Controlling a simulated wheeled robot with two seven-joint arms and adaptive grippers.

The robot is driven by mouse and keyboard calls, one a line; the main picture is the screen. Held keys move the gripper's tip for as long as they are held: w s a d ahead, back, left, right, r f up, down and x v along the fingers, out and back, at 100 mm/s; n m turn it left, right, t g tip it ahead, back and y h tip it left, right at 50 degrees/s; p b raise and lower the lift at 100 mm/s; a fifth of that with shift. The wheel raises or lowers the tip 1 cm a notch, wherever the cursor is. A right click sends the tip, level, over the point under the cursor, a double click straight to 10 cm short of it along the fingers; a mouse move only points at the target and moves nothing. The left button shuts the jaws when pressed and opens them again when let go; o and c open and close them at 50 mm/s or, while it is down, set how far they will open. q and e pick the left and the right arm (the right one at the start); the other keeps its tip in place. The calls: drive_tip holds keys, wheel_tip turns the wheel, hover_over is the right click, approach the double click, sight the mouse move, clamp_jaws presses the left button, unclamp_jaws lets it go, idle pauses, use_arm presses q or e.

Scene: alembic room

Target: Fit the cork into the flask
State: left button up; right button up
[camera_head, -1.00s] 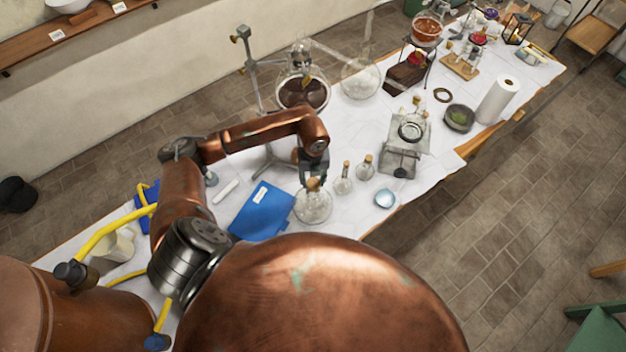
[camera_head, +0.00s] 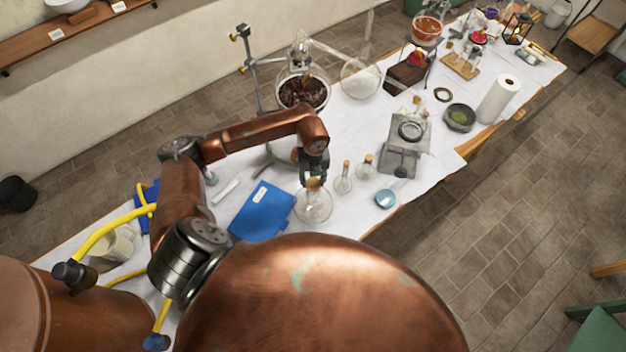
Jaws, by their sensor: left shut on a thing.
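The clear round flask (camera_head: 314,207) stands on the white-covered table, right of a blue book. The tan cork (camera_head: 313,184) is at the top of the flask's neck. My left gripper (camera_head: 314,180) points down over the neck and is shut on the cork. Whether the cork sits inside the neck or just on its rim is too small to tell. My right gripper is not in view.
The blue book (camera_head: 262,211) lies to the left. A grey scale-like device (camera_head: 404,145) and a retort stand (camera_head: 250,70) stand farther back.

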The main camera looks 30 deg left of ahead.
sight(313, 182)
use_arm(q)
drive_tip(key=shift+f, duration=0.15)
idle(0.8)
drive_tip(key=o, duration=1.1)
drive_tip(key=shift+o, duration=0.4)
drive_tip(key=o, duration=0.3)
drive_tip(key=shift+r+p, duration=1.85)
drive_tip(key=shift+r, duration=1.7)
drive_tip(key=shift+f, duration=0.15)
